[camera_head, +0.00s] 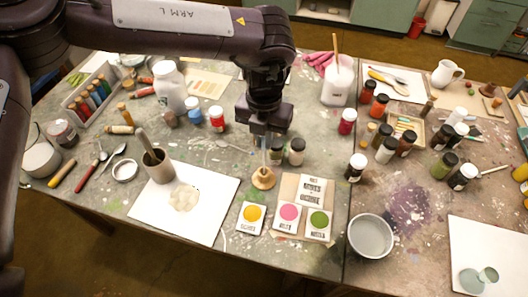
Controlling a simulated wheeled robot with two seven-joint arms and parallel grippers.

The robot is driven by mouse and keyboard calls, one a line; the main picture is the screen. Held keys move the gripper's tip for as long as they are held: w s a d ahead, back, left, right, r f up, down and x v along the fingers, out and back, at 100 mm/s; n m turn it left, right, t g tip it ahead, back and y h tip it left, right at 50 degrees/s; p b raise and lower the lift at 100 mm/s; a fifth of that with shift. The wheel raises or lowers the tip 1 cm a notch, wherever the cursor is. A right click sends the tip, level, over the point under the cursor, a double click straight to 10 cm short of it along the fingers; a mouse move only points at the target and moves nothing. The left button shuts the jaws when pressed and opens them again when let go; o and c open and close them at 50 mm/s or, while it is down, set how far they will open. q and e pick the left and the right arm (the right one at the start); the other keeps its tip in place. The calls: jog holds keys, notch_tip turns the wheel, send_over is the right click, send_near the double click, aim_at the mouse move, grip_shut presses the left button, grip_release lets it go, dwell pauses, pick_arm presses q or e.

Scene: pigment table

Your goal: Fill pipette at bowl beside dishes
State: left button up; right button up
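My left gripper (265,134) points down over the middle of the table. Directly below it a small tan stand with a round foot (263,178) is on the tabletop, with a thin, pale upright thing above it. This may be the pipette, but it is too small to be sure. Whether the fingers are closed on it is unclear. A grey metal bowl (371,236) with pale contents stands front right of the gripper. Left of the bowl are cards with yellow (254,213), pink (289,212) and green (319,219) round dishes or patches. My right gripper is out of view.
Dark-capped jars (296,151) stand close right of the gripper. A white sheet (205,220) with a pale heap and a grey mortar (158,166) lie left. Clear glass dishes (471,281) rest on a white sheet at front right. Many jars crowd the right side.

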pick_arm(q)
jog(key=shift+r+p, duration=1.65)
jog(key=shift+r, duration=0.6)
